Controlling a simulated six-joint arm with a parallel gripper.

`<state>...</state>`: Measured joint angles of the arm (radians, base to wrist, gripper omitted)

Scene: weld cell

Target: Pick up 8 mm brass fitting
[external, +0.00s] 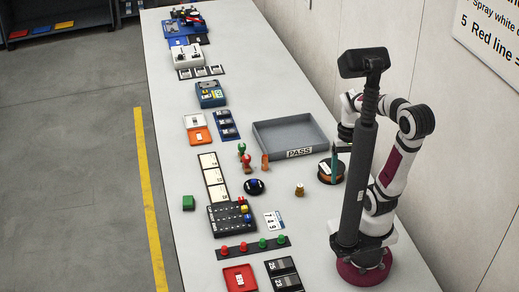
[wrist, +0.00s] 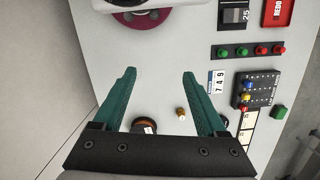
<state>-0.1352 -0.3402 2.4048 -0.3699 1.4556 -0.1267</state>
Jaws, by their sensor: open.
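A small brass-coloured fitting with a pale band (external: 299,189) stands on the bench, in front of the grey PASS tray and left of my arm. It also shows in the wrist view (wrist: 181,112), between the fingers and closer to the right one; its size marking is too small to read.
The spool (external: 331,171) is close beneath my gripper. The PASS tray (external: 290,124) stands behind. A black block with coloured pieces (external: 232,218), a number card (external: 273,221) and a button strip (external: 252,247) lie to the left and front. Bench around the fitting is clear.

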